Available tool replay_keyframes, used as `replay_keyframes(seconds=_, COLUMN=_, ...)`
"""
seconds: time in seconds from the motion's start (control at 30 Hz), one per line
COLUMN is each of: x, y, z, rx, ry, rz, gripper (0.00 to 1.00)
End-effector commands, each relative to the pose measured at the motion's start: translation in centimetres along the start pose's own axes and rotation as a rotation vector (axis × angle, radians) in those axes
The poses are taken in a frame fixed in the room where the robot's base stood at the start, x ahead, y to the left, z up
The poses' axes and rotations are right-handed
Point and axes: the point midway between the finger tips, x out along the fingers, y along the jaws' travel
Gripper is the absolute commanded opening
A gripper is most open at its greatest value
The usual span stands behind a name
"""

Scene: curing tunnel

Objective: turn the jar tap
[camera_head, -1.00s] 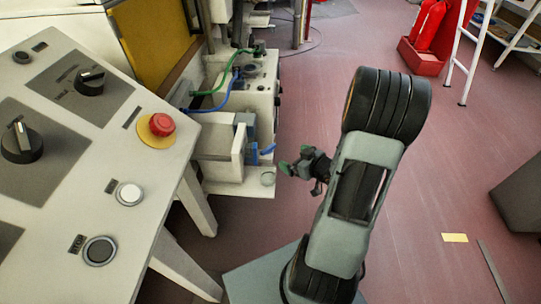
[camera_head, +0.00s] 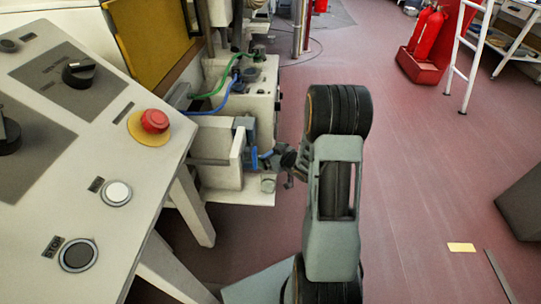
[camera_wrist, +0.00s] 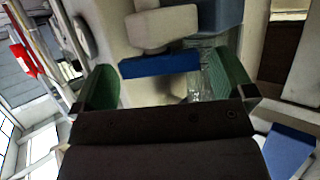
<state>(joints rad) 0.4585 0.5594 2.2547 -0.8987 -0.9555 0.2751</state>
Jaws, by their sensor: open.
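The jar tap's blue lever (camera_head: 265,155) juts from the grey-blue block on the side of the pale machine in the head view. In the wrist view the lever (camera_wrist: 160,63) shows as a flat blue bar lying across the gap between my green fingertips. My gripper (camera_head: 284,160) is close to the lever's right end in the head view. In the wrist view my gripper (camera_wrist: 162,85) is open, one finger to each side. I cannot tell whether a finger touches the lever. A clear glass vessel (camera_wrist: 200,72) shows partly behind the right finger.
A control panel with a red button (camera_head: 154,121) fills the left. The machine's ledge (camera_head: 235,196) lies below the tap, with a small round vessel (camera_head: 268,183) at its corner. Green and blue hoses (camera_head: 215,105) run above.

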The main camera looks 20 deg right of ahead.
Motion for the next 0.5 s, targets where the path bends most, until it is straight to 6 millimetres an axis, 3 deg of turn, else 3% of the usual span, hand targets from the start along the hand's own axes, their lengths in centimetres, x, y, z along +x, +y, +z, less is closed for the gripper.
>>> replay_keyframes(seconds=0.3, x=0.16, y=0.01, z=-0.01, rx=0.000, ry=0.000, rz=0.000, gripper=1.00)
replay_keyframes(seconds=0.5, x=0.14, y=0.01, z=-0.01, rx=0.000, ry=0.000, rz=0.000, gripper=0.81)
